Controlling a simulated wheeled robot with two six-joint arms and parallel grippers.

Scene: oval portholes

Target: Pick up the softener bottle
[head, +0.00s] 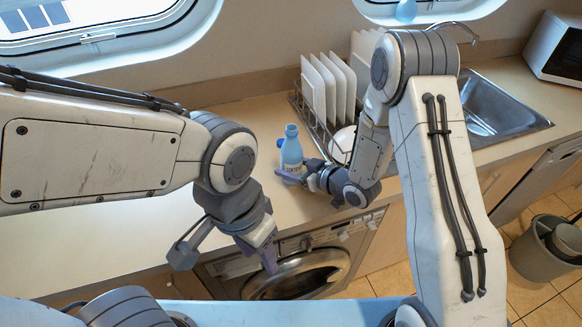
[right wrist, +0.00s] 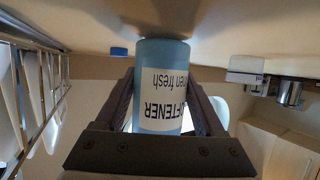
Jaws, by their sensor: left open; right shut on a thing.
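The softener bottle (head: 291,150) is light blue and stands upright on the counter, left of the dish rack. My right gripper (head: 291,176) has come in from the right and is shut on its lower body. In the right wrist view the bottle (right wrist: 160,85) appears upside down between the two dark fingers, its white label reading "softener". Its base looks at counter level; I cannot tell whether it touches. My left gripper (head: 226,259) is open and empty, in front of the counter edge near the washing machine.
A dish rack (head: 322,130) with white plates (head: 320,90) stands right of the bottle, close to my right gripper. A small blue object (right wrist: 119,51) lies beyond the bottle. A sink (head: 495,105) is further right. The counter left of the bottle is clear.

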